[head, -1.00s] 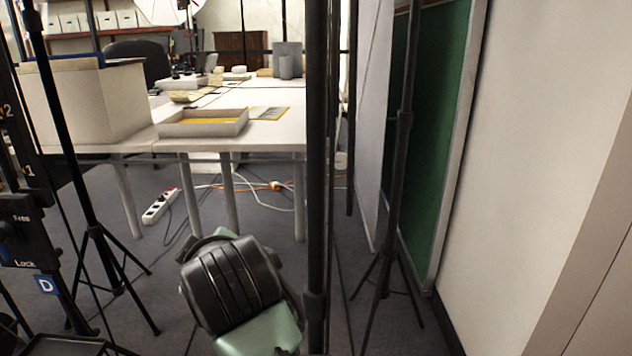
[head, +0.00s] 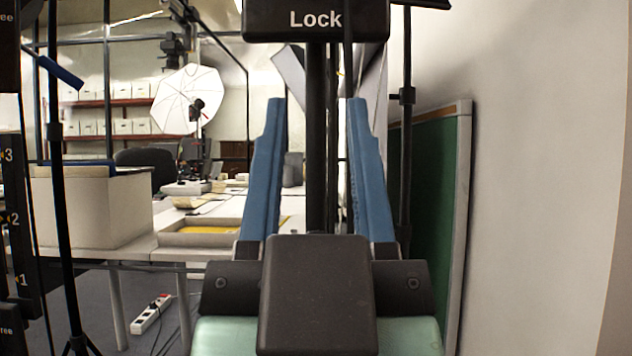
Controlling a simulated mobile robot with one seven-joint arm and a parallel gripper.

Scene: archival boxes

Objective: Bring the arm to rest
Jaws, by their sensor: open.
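My gripper (head: 316,104) is in the centre of the head view. Its two long blue fingers point up and stand well apart, with nothing held between them. A black upright pole (head: 316,150) shows in the gap between the fingers. I cannot tell whether the fingers touch it or how far behind it stands. The dark palm and the pale green part of my arm fill the bottom centre and hide what lies below.
A dark block marked "Lock" (head: 316,20) hangs at the top centre. Black stands rise at left (head: 62,200) and right (head: 406,150). A table with a large box (head: 92,208) and a shallow tray (head: 190,238) is left. A green board (head: 438,200) leans along the right wall.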

